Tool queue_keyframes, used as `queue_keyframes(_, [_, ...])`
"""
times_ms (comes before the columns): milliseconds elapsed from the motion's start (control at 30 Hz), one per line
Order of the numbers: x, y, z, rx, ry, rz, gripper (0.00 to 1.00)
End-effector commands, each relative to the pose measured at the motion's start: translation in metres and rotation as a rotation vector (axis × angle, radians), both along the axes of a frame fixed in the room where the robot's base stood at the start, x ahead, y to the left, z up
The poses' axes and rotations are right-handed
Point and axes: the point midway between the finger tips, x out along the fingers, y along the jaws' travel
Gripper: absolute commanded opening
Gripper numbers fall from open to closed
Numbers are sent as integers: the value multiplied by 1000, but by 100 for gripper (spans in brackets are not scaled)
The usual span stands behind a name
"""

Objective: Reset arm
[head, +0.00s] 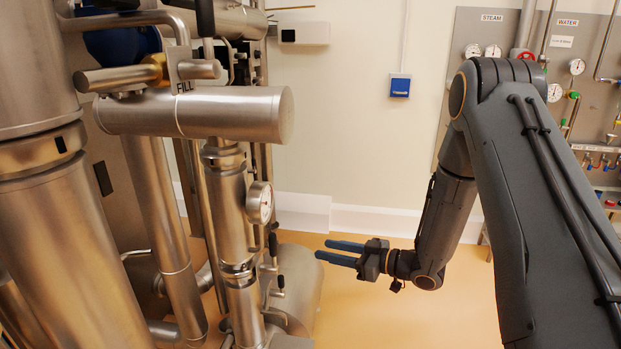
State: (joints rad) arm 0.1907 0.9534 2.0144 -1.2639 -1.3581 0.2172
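My gripper (340,252) is in the middle of the head view, at the end of my dark grey arm, which comes in from the right and bends down. Its two blue fingers point left and stand a little apart, with nothing visible between them. The gripper is in front of the floor and wall, to the right of the steel pipework, and no contact with it shows.
Steel pipework with a horizontal cylinder (215,113) marked FILL and a pressure gauge (259,203) fills the left. A panel (483,35) labelled steam and water, with gauges and valves, stands behind my arm. A blue wall box (400,86) hangs mid-wall. Open floor (375,315) lies below the gripper.

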Motion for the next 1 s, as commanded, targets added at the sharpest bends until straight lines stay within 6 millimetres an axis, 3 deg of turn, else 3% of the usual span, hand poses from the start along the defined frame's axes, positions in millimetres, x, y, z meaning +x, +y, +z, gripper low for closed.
queue_keyframes(100, [23, -17, 10, -164, 34, -147, 37])
queue_keyframes(200, [32, -42, 16, -305, 95, -289, 37])
queue_keyframes(367, [18, -87, 28, -488, 244, -501, 37])
queue_keyframes(467, [-9, -113, 36, -577, 367, -617, 37])
queue_keyframes(633, [-84, -141, 48, -678, 623, -770, 37])
queue_keyframes(800, [-176, -142, 58, -717, 900, -843, 37])
queue_keyframes(900, [-219, -134, 63, -718, 1029, -850, 37])
queue_keyframes(1000, [-247, -127, 67, -715, 1115, -847, 37])
